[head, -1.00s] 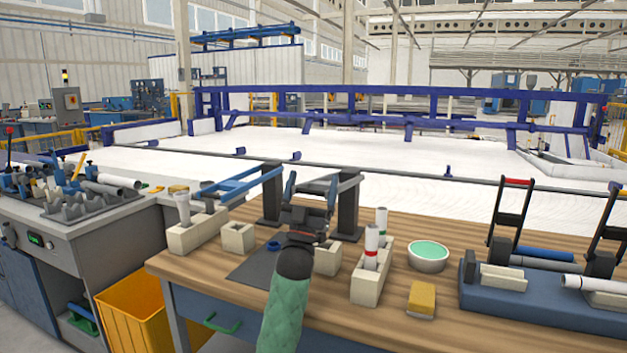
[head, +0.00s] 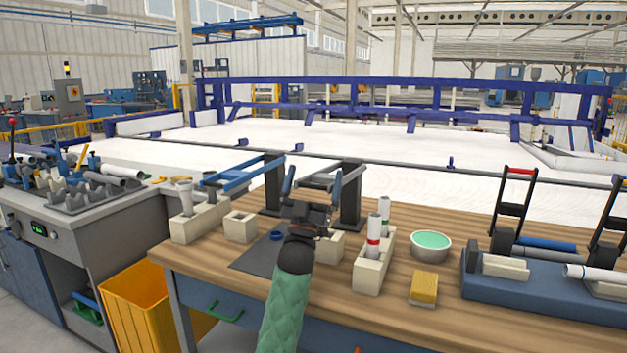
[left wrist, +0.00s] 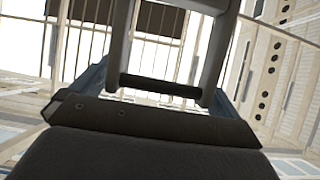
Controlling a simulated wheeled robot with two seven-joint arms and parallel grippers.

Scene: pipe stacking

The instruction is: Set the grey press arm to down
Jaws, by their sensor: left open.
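The grey press arm (head: 351,173) is joined to the top of a dark post (head: 351,200) near the back edge of the wooden table. It reaches out toward the left, high above the tabletop; my gripper hides part of it. My left gripper (head: 312,181) is open, with one finger on each side, in front of the arm. In the left wrist view a grey frame with a dark crossbar (left wrist: 160,87) lies just beyond the gripper's dark body. I cannot tell whether the fingers touch it. My right gripper is out of view.
A blue press arm (head: 238,176) on another dark post (head: 273,184) stands just left. Cream blocks (head: 372,268) holding tubes, a green-filled bowl (head: 431,245) and a yellow sponge (head: 424,289) lie nearby.

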